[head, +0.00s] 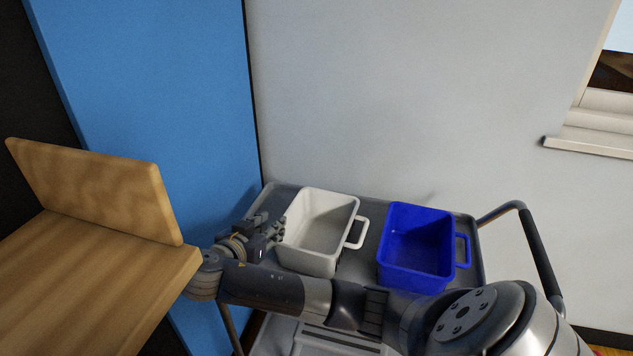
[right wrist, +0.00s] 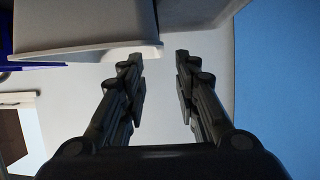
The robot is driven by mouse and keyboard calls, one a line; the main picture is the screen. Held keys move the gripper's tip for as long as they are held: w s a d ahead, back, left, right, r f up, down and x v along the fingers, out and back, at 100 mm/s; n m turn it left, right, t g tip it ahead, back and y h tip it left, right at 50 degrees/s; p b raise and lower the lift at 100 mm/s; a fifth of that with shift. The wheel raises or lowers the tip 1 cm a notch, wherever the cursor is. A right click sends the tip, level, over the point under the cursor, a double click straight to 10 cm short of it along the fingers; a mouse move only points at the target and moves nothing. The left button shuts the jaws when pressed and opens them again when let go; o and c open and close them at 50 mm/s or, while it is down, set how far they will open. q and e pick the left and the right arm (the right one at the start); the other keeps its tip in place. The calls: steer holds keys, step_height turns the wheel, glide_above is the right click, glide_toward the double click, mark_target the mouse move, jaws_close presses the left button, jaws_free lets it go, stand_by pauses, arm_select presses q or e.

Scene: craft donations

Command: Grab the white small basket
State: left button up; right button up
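The white small basket (head: 318,232) stands upright on the grey cart, empty, with a handle on its right side. My right gripper (head: 272,236) is at the basket's left side, close to its wall. In the right wrist view the gripper (right wrist: 158,57) is open, its fingers apart. The white basket (right wrist: 80,30) fills the upper left there, and its rim edge reaches toward the gap between the fingertips. Whether a finger touches it I cannot tell. My left gripper is not in view.
A blue basket (head: 418,247) stands right of the white one on the cart (head: 370,245). The cart's push handle (head: 538,245) rises at the right. A wooden table with an upright board (head: 95,190) is at the left. The wall is close behind the cart.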

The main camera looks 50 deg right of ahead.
mark_target(287, 215)
steer(key=b+x, duration=0.1)
steer(key=x, duration=0.2)
steer(key=shift+w+d+f, duration=0.1)
steer(key=shift+d+f, duration=0.1)
steer(key=shift+d, duration=0.1)
steer(key=shift+w+d+f, duration=0.15)
steer(key=shift+w+d, duration=0.05)
steer(key=shift+d, duration=0.1)
steer(key=shift+d+f, duration=0.1)
steer(key=shift+d, duration=0.05)
steer(key=x, duration=0.4)
steer(key=shift+s+d+f+p, duration=0.1)
steer(key=shift+d+f+p, duration=0.05)
steer(key=shift+p, duration=0.15)
steer(key=shift+w+d+f, duration=0.2)
steer(key=shift+d+f, duration=0.05)
steer(key=shift+d, duration=0.15)
steer(key=shift+a, duration=0.1)
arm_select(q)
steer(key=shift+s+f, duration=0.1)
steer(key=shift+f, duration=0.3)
arm_select(e)
jaws_close()
steer(key=shift+r, duration=0.1)
